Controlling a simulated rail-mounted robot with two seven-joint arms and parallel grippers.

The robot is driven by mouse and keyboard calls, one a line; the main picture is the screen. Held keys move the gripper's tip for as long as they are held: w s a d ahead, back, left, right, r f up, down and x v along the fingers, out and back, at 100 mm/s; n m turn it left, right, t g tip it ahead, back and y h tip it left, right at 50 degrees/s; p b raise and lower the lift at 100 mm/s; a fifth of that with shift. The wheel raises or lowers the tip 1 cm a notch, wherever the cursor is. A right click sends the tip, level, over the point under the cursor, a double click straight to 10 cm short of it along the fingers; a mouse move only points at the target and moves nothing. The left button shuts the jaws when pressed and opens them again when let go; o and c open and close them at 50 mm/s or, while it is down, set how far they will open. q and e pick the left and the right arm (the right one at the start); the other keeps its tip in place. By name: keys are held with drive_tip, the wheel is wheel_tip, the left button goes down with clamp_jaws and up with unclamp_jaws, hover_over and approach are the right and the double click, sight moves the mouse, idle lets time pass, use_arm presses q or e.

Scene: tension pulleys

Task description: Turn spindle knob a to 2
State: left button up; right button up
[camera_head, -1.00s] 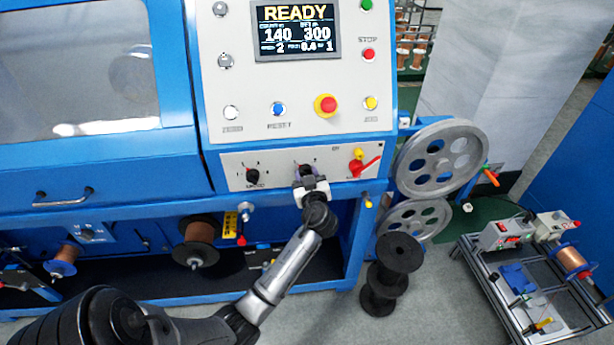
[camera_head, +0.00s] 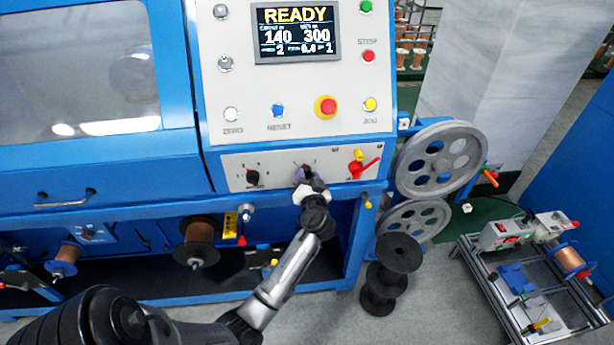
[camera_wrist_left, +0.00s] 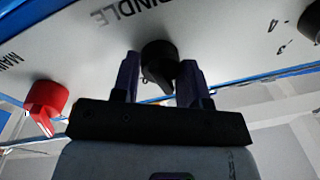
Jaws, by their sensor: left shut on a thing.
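The black spindle knob (camera_wrist_left: 158,60) sits on the pale lower panel strip, with the printed word SPINDLE beside it in the left wrist view. My left gripper (camera_wrist_left: 160,72) has one finger on each side of this knob and is shut on it. In the head view my left gripper (camera_head: 305,175) reaches up to the panel from below and mostly covers the knob. The knob's pointer and scale are too small or hidden to read a setting. My right gripper is not in view.
A second black knob (camera_head: 253,177) is to the left on the same strip. A red lever switch (camera_head: 362,168) is close on the right. The display (camera_head: 295,32) above reads READY. Grey pulley wheels (camera_head: 440,160) and stacked black spools (camera_head: 390,270) stand to the right.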

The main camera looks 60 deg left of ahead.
use_arm(q)
drive_tip(key=m+p, duration=0.1)
drive_tip(key=m, duration=0.4)
drive_tip(key=shift+r+p, duration=0.1)
drive_tip(key=shift+p, duration=0.25)
drive_tip(key=m+t+p, duration=0.1)
drive_tip(key=m+p, duration=0.1)
drive_tip(key=m, duration=0.3)
drive_tip(key=shift+m+p, duration=0.3)
drive_tip(key=shift+p, duration=0.05)
drive_tip(key=o, duration=0.9)
drive_tip(key=shift+s, duration=0.1)
drive_tip(key=shift+v, duration=6.9)
drive_tip(key=shift+a, duration=0.1)
